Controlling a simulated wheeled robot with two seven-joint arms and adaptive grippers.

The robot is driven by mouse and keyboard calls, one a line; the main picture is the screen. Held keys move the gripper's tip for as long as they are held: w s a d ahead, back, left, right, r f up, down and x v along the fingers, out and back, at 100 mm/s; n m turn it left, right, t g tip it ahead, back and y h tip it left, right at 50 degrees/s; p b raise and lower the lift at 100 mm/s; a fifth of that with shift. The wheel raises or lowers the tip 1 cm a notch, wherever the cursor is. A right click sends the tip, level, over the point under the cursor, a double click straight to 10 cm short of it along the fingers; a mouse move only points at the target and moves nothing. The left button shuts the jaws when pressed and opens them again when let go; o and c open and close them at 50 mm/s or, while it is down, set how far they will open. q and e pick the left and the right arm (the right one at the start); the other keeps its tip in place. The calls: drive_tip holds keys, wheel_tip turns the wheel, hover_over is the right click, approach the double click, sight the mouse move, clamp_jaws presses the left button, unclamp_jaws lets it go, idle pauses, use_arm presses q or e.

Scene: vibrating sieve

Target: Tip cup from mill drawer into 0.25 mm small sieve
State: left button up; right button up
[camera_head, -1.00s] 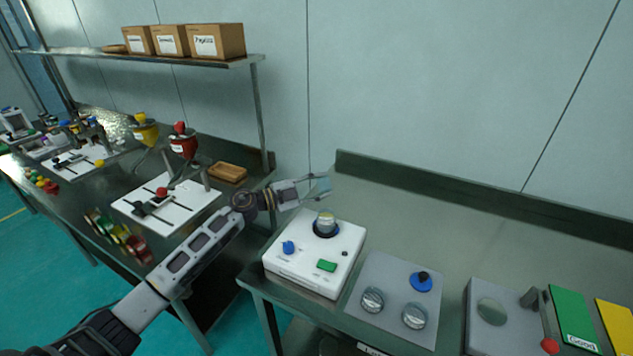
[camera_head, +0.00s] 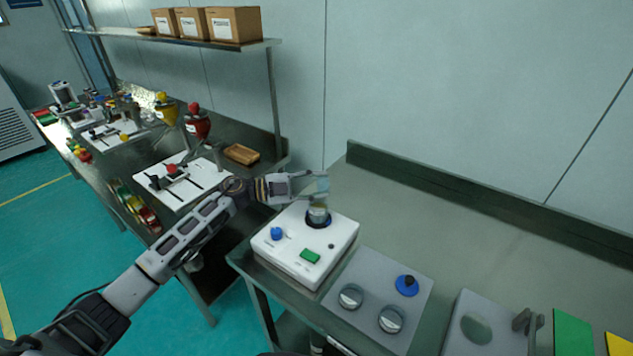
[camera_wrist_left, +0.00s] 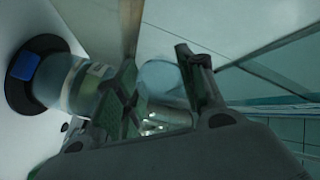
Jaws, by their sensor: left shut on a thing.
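My left gripper (camera_head: 308,188) is shut on a small clear cup (camera_head: 323,183), held just above the small sieve (camera_head: 318,211). The sieve sits on the dark round mount of the white vibrating shaker (camera_head: 292,258). In the left wrist view the clear cup (camera_wrist_left: 163,80) shows between the fingers (camera_wrist_left: 160,95), and the sieve stack (camera_wrist_left: 72,85) stands at left on its black ring. The cup looks tilted, but its contents and exact angle are too small to tell. The mill drawer cannot be made out. My right gripper is out of view.
The shaker has a blue knob (camera_head: 277,234) and a green button (camera_head: 310,256). A grey plate (camera_head: 376,300) with two metal sieves and a blue-black piece lies right of it. Mills on white boards (camera_head: 181,181) stand at left. The bench behind the shaker is clear.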

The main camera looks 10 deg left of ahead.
use_arm(q)
drive_tip(key=shift+s+d+r, duration=0.1)
drive_tip(key=shift+s+d, duration=0.05)
drive_tip(key=shift+s, duration=0.1)
drive_tip(key=shift+s+d+m+g, duration=0.1)
drive_tip(key=shift+s+m+g, duration=0.15)
drive_tip(key=shift+m+g, duration=0.05)
drive_tip(key=shift+s+m+g+h, duration=0.3)
drive_tip(key=shift+s+g, duration=0.3)
drive_tip(key=shift+s, duration=0.1)
drive_tip(key=shift+s+d, duration=0.15)
drive_tip(key=shift+d, duration=0.05)
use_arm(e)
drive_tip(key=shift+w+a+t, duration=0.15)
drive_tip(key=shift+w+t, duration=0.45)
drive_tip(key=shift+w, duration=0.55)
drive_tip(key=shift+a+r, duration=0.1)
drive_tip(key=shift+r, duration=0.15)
